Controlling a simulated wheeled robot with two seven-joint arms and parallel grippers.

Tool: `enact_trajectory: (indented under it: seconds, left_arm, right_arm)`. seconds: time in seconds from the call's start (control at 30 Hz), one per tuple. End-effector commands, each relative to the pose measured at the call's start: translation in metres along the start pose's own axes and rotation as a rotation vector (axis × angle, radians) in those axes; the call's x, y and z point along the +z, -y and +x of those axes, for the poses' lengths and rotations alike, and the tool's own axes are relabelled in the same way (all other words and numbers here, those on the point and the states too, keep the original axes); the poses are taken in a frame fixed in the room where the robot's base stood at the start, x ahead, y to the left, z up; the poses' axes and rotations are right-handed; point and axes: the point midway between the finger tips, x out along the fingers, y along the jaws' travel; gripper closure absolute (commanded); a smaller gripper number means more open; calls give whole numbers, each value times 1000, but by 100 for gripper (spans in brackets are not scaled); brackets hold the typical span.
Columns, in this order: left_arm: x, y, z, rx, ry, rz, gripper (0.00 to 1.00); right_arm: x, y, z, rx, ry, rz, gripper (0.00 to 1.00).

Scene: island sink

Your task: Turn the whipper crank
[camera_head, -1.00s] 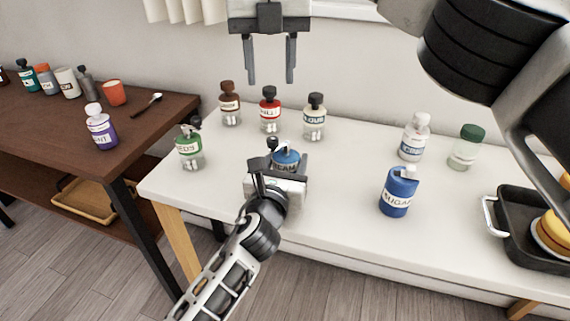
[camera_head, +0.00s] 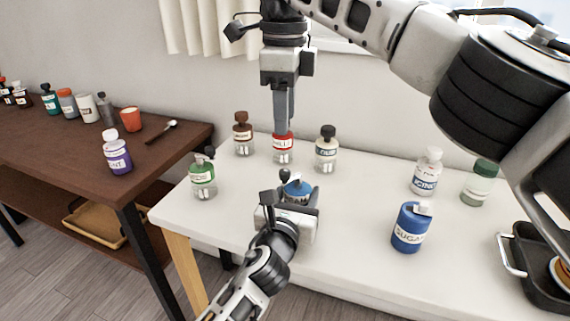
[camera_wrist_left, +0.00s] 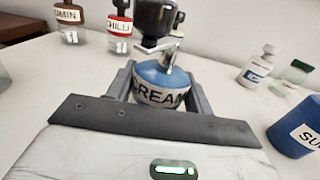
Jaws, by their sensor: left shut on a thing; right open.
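The whipper is a blue container labelled CREAM (camera_head: 299,190), standing on the white table. It shows closer in the left wrist view (camera_wrist_left: 160,83), with a metal crank (camera_wrist_left: 158,46) and a dark knob (camera_wrist_left: 158,14) above its blue top. My left gripper (camera_head: 292,197) is shut on the whipper's body, one finger on each side; its fingers also show in the left wrist view (camera_wrist_left: 160,90). My right gripper (camera_head: 284,128) points down behind the whipper, in front of the red-labelled chilli bottle. It is open and seen edge-on, so its fingers overlap. It is apart from the crank.
Bottles stand behind: brown-topped (camera_head: 242,135), chilli (camera_head: 283,147) and black-topped (camera_head: 326,150). A green bottle (camera_head: 202,177) is at left. A blue sugar jar (camera_head: 409,228) stands at right, with a black tray (camera_head: 540,270) beyond. Table between whipper and sugar jar is clear.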

Motion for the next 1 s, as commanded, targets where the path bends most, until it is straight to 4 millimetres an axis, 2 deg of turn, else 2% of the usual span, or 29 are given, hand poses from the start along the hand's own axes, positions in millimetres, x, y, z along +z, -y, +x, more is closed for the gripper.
enact_trajectory:
  seconds: [0.3,0.5,0.7,0.97,1.0]
  left_arm:
    - [0,0,0,0,0,0,74]
    - [0,0,0,0,0,0,74]
    - [0,0,0,0,0,0,74]
    - [0,0,0,0,0,0,74]
    - [0,0,0,0,0,0,74]
  right_arm:
    - [-1,-1,64,5,-1,3,57]
    - [0,-1,94,4,0,5,57]
    - [0,0,108,1,0,6,57]
    - [0,0,109,1,0,6,57]
    - [0,0,109,1,0,6,62]
